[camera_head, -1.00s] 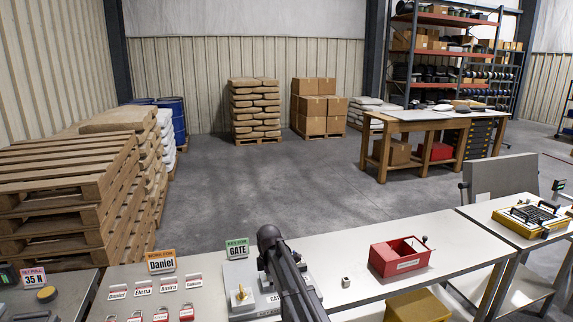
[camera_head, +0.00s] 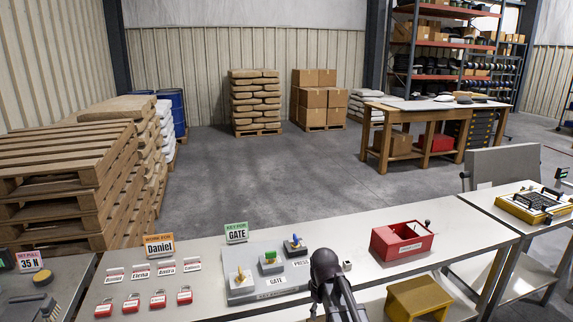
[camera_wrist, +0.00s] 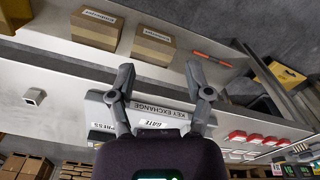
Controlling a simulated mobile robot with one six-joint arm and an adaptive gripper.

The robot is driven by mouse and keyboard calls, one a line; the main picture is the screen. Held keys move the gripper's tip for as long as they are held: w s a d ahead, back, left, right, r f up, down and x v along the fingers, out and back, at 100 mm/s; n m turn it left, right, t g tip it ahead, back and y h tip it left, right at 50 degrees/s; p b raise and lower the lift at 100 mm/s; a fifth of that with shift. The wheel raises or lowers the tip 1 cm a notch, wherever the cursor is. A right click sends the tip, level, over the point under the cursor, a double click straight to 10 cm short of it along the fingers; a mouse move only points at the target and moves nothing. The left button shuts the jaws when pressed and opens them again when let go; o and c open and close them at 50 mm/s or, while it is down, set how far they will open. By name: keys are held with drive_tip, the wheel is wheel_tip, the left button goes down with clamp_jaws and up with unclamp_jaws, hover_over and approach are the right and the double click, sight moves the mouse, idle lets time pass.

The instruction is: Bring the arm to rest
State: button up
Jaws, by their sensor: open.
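My gripper (camera_wrist: 160,78) shows in the wrist view with its two fingers spread and nothing between them. It is over the grey key exchange plate (camera_wrist: 160,111), partly hidden behind the fingers and the gripper body. In the head view my arm (camera_head: 332,285) rises from the bottom edge, in front of the bench (camera_head: 215,258) and to the right of the plate (camera_head: 243,292). The fingers cannot be made out there. The plate carries a brass-coloured key (camera_head: 240,277), a green one (camera_head: 270,258) and a blue one (camera_head: 295,243).
Red padlocks (camera_head: 130,303) and name tags lie left of the plate. A small metal block (camera_head: 347,266) and a red box (camera_head: 401,243) are to the right. Stacked pallets (camera_head: 70,165) stand at left. The middle floor (camera_head: 270,180) is clear.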

drive_tip(key=s+d+f+m+b, duration=0.3)
drive_tip(key=s+d+m, duration=0.4)
drive_tip(key=s, duration=0.4)
drive_tip(key=shift+f+m, duration=0.4)
drive_tip(key=shift+m, duration=0.1)
